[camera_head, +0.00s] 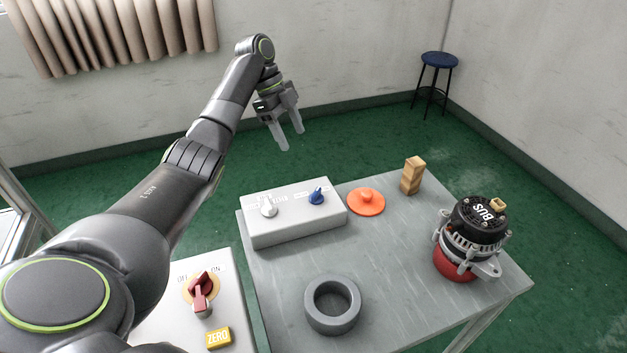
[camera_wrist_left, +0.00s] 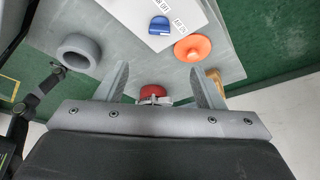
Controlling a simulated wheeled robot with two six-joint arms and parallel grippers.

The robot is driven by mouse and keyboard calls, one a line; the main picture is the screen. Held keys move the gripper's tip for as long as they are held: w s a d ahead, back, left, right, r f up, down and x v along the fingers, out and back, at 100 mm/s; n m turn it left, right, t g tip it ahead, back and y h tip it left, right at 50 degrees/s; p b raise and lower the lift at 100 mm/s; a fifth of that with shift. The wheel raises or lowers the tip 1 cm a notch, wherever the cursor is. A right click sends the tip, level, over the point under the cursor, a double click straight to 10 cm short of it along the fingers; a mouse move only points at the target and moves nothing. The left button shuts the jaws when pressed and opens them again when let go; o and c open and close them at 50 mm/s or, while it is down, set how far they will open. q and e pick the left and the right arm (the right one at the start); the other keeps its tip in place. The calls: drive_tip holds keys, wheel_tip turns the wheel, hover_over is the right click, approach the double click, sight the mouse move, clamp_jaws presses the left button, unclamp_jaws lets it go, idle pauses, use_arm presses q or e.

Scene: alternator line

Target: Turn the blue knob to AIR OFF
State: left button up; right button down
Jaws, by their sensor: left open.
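The blue knob (camera_head: 317,196) sits on the right part of the top of a white control box (camera_head: 290,228) on the grey table. It also shows in the left wrist view (camera_wrist_left: 160,26), near the top. A white knob (camera_head: 268,207) is on the same box to its left. Small labels lie beside the knobs, too small to read surely. My left gripper (camera_head: 291,146) is open and empty, in the air above and behind the box, apart from the knob. Its two fingers also show in the left wrist view (camera_wrist_left: 160,88).
A panel with a red switch (camera_head: 201,292) and yellow ZERO block (camera_head: 218,338) stands front left.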

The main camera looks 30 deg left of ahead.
use_arm(q)
drive_tip(key=b+x, duration=0.2)
drive_tip(key=x, duration=0.1)
drive_tip(key=b, duration=0.5)
approach(316, 191)
drive_tip(key=x, duration=0.7)
drive_tip(key=shift+p, duration=0.3)
drive_tip(key=shift+d+f, duration=0.25)
drive_tip(key=shift+f, duration=0.5)
use_arm(e)
wheel_tip(316, 191, down, 7)
drive_tip(key=shift+s+d, duration=0.15)
drive_tip(key=shift+s, duration=0.05)
use_arm(q)
drive_tip(key=shift+c, duration=0.3)
use_arm(e)
drive_tip(key=shift+r, duration=0.1)
use_arm(q)
drive_tip(key=c, duration=0.9)
use_arm(e)
drive_tip(key=shift+r, duration=0.15)
